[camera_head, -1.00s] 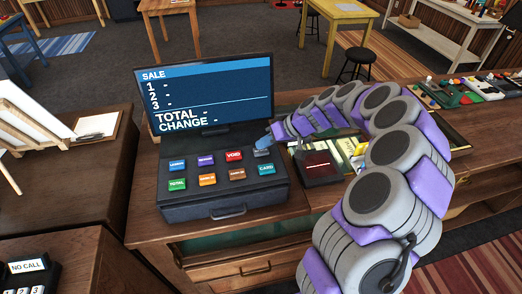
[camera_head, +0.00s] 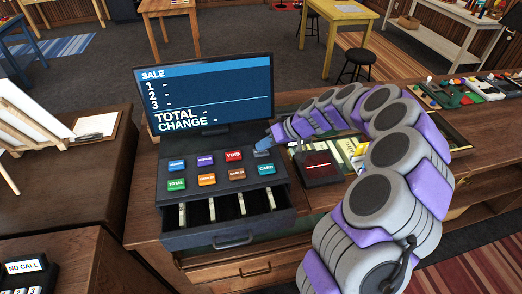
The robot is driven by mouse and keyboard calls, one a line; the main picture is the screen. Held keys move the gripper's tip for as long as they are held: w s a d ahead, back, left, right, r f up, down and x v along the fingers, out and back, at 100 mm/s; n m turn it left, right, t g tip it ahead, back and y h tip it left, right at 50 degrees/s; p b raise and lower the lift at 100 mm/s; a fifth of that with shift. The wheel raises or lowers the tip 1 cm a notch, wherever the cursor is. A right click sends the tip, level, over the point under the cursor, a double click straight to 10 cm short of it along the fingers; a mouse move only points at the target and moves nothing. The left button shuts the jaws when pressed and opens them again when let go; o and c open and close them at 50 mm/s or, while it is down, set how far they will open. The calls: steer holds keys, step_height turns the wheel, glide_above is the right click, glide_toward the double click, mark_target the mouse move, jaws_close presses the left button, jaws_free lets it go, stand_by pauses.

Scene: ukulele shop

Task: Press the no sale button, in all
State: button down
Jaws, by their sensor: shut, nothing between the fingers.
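The cash register (camera_head: 217,173) stands on the wooden counter. Its screen (camera_head: 205,95) reads SALE, with empty lines and empty TOTAL and CHANGE. The cash drawer (camera_head: 230,240) is open toward me and shows compartments with thin upright dividers or clips.
A dark card reader or scanner (camera_head: 318,167) stands right of the register, close to my arm. Coloured pedals (camera_head: 450,94) line the back right of the counter. A NO CALL device (camera_head: 25,267) is at the lower left.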

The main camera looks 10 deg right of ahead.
mark_target(264, 151)
steer(key=shift+r, duration=0.9)
steer(key=shift+r+p, duration=0.8)
steer(key=shift+r, duration=1.7)
steer(key=shift+a, duration=0.1)
